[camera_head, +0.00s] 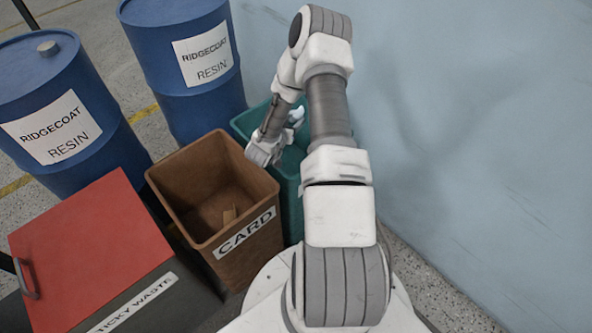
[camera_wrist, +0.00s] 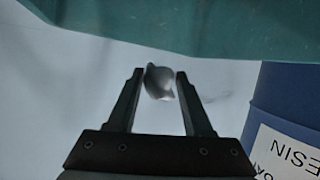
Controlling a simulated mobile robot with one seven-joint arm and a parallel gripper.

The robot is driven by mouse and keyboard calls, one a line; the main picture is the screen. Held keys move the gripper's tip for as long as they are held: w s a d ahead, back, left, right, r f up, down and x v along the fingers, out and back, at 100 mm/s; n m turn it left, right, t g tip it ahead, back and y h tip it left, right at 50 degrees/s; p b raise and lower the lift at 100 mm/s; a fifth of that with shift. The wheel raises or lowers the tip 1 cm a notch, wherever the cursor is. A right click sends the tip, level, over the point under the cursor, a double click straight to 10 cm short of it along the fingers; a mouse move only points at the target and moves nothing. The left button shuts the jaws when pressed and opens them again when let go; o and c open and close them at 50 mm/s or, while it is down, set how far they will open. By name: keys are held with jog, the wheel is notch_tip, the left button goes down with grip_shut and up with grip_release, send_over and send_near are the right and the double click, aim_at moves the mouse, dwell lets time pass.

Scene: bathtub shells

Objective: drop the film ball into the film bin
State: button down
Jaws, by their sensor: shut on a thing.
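The film ball, a small crumpled whitish lump (camera_wrist: 159,84), sits between the fingertips of my gripper (camera_wrist: 159,76) in the wrist view. My gripper is shut on it. In the head view a small white patch (camera_head: 297,116) by the end of my arm, over the teal bin, looks like the ball. The teal bin (camera_head: 247,122) stands behind and right of the brown bin, partly hidden by my arm. Its label is not in view, so I cannot read whether it is the film bin. Its teal side also fills the top of the wrist view (camera_wrist: 190,25).
A brown bin (camera_head: 212,180) marked CARD, with a scrap inside, stands left of the teal bin. A red-lidded waste bin (camera_head: 90,250) is at front left. Blue RIDGECOAT RESIN drums (camera_head: 185,95) (camera_head: 60,115) stand behind. A pale blue wall (camera_head: 470,130) closes the right.

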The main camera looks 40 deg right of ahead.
jog(key=shift+c, duration=1.1)
grip_release()
jog(key=shift+a, duration=0.1)
jog(key=p+v, duration=0.3)
jog(key=v, duration=1.4)
jog(key=shift+r+p, duration=0.2)
jog(key=shift+p, duration=0.1)
